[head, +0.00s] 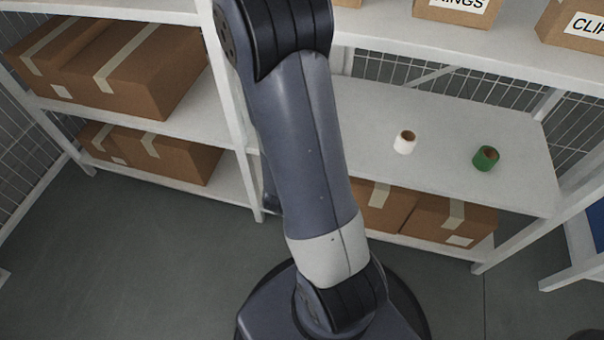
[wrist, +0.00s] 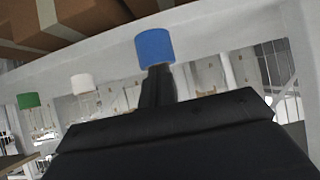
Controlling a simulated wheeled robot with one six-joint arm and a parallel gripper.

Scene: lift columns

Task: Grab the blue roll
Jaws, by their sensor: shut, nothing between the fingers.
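The blue roll (wrist: 155,48) shows in the wrist view, upper middle, against the white shelf edge. The narrow black fingers of my gripper (wrist: 158,72) are together, shut and empty. Their tips reach up to the lower edge of the blue roll in the picture. I cannot tell whether they touch it. In the head view my arm covers the middle of the shelf, and neither the blue roll nor my gripper can be seen there.
A white roll (head: 405,142) and a green roll (head: 486,158) stand on the same white shelf (head: 445,115), right of my arm. Cardboard boxes (head: 430,215) sit below, and labelled boxes (head: 455,12) on the shelf above. Left shelves hold large boxes (head: 120,65).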

